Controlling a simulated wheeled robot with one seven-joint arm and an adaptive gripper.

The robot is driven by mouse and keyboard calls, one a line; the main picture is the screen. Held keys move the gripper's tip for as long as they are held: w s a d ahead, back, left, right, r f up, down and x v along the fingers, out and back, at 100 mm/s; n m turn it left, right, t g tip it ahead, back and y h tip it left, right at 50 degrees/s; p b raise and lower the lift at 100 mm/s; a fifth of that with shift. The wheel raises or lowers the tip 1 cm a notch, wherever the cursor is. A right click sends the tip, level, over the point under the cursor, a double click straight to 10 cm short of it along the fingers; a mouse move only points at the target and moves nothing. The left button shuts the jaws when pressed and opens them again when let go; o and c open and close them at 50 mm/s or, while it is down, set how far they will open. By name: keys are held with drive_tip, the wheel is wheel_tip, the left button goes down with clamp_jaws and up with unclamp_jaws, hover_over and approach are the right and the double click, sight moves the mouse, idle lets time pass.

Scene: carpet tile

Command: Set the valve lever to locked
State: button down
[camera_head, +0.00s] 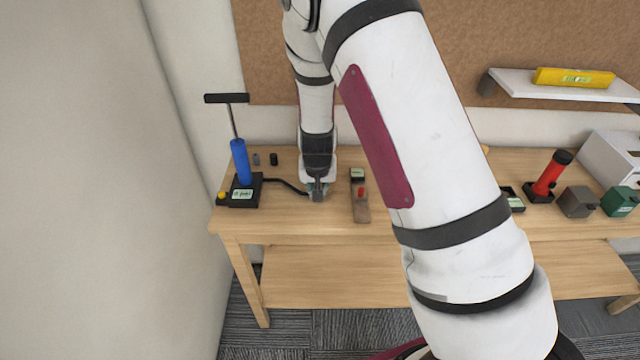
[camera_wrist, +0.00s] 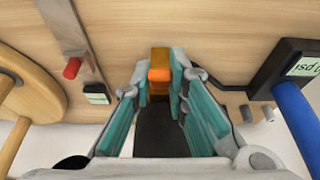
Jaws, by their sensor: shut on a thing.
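The valve lever looks to be the orange piece (camera_wrist: 160,75) between my fingertips in the wrist view, with a brown block (camera_wrist: 160,54) just beyond it. A black hose runs from the blue pump (camera_head: 241,162) toward this spot. My gripper (camera_head: 317,193) points down at the table, between the pump and a grey-brown plate (camera_head: 360,210). In the wrist view my gripper (camera_wrist: 160,78) is shut on the orange piece. In the head view my fingers hide the lever, and its setting cannot be read.
The plate carries a red knob (camera_head: 361,192), with a small dark label box (camera_head: 357,174) behind it. Two small dark cylinders stand behind the pump, one of them black (camera_head: 273,159). A red-and-black tool (camera_head: 549,174) and small boxes stand at the right. My arm hides the table's middle.

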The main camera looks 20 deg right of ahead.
drive_tip(key=f+t+p, duration=0.1)
drive_tip(key=t, duration=0.1)
drive_tip(key=s+t+h+p, duration=0.1)
drive_tip(key=t, duration=0.1)
drive_tip(key=shift+s+a+f+p, duration=0.1)
drive_tip(key=shift+s+f+p, duration=0.1)
drive_tip(key=shift+f+p, duration=0.15)
drive_tip(key=shift+f+t+h+p, duration=0.4)
drive_tip(key=shift+t+p, duration=0.15)
drive_tip(key=shift+t, duration=0.45)
drive_tip(key=shift+w+f+t+h+p, duration=0.15)
drive_tip(key=shift+f+t+h+p, duration=0.25)
drive_tip(key=shift+t, duration=0.5)
drive_tip(key=c, duration=1.6)
unclamp_jaws()
drive_tip(key=shift+w, duration=0.1)
drive_tip(key=shift+o, duration=0.2)
drive_tip(key=shift+r, duration=0.1)
drive_tip(key=v, duration=1.2)
